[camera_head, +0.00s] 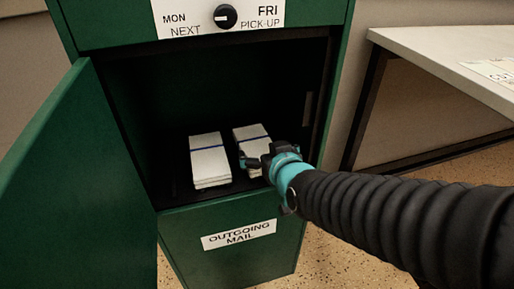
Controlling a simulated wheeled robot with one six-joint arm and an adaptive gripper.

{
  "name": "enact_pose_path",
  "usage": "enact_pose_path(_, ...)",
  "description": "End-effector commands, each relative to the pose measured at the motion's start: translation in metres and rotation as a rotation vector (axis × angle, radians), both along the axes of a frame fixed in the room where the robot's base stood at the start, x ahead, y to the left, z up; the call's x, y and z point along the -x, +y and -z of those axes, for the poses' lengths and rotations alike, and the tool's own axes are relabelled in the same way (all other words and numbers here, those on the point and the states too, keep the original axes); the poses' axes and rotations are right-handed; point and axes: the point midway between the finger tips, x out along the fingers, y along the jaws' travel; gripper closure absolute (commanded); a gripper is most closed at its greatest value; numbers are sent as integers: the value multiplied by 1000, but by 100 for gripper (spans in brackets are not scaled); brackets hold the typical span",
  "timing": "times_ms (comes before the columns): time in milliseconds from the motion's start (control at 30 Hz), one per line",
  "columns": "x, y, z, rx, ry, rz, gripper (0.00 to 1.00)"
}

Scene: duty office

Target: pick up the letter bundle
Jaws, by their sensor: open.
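Two white letter bundles, each with a dark blue band, lie side by side on the floor of the open green mailbox compartment. The left letter bundle (210,164) is in full view. The right letter bundle (251,133) is partly hidden behind my gripper. My gripper (246,162) is open at the mouth of the compartment, in front of the right bundle and to the right of the left one. Its fingers overlap the right bundle in the picture, and I cannot tell whether they touch it.
The green cabinet door (75,190) stands open on the left. The compartment's right wall is close to my gripper. An "OUTGOING MAIL" label (239,234) is on the front below, and a pick-up dial (225,16) is above. A table (440,48) stands at the right.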

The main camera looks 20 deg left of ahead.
Motion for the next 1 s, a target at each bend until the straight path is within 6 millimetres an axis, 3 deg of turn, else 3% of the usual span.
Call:
enact_pose_path(500, -34, 26, 20, 2, 0, -1, 0)
enact_pose_path(867, -38, 29, 22, 1, -1, 0, 0)
enact_pose_path(1000, -38, 29, 22, 1, -1, 0, 35)
